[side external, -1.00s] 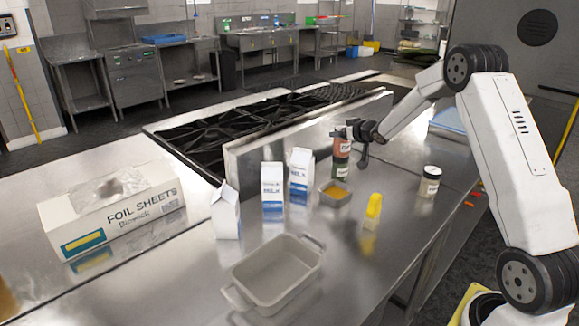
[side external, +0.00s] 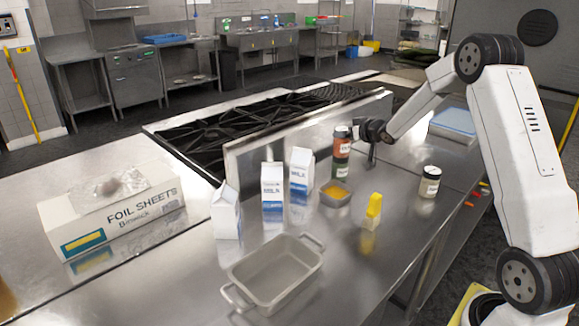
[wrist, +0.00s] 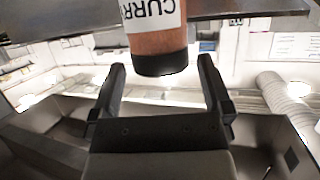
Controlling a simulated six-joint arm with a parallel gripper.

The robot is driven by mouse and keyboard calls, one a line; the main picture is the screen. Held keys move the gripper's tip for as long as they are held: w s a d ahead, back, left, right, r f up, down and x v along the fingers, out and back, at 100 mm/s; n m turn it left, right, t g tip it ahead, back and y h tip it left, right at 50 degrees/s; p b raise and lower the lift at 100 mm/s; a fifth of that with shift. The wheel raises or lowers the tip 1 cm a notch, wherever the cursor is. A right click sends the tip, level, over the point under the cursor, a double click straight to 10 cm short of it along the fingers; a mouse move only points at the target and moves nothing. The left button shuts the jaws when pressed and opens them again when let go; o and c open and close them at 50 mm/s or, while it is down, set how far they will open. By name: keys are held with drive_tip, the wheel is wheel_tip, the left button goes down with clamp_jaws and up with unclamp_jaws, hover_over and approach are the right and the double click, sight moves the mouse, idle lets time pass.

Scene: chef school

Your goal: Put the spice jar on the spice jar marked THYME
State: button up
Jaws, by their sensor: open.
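A spice jar with reddish-brown contents and a dark lid (side external: 341,145) stands upright on top of a second jar with green contents (side external: 340,166). The top jar's label reads CURRY in the wrist view (wrist: 158,35). The lower jar's label is too small to read. My gripper (side external: 371,148) is just right of the stack. In the wrist view my gripper (wrist: 163,72) has its two fingers spread, and the curry jar lies beyond their tips, apart from them.
A small tray of yellow contents (side external: 335,193), a yellow-topped shaker (side external: 372,211), milk cartons (side external: 272,192), a baking dish (side external: 230,290) and a foil box (side external: 115,218) are on the counter. A low steel wall (side external: 290,138) rises behind the stack.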

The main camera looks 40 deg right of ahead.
drive_tip(key=v, duration=0.9)
drive_tip(key=shift+r, duration=0.1)
idle(0.5)
drive_tip(key=s+a+f+n+g+y, duration=0.1)
drive_tip(key=s+a+f+g, duration=0.2)
drive_tip(key=s+a, duration=0.3)
drive_tip(key=s+a+f+n+g+y, duration=0.1)
drive_tip(key=s+a+f+g, duration=0.2)
drive_tip(key=a, duration=1)
drive_tip(key=s+a+f+n+g+y, duration=0.1)
drive_tip(key=s+a+f+g, duration=0.3)
drive_tip(key=s+a, duration=0.5)
drive_tip(key=shift+a+g+y, duration=0.3)
drive_tip(key=shift+a, duration=0.25)
drive_tip(key=shift+s, duration=0.1)
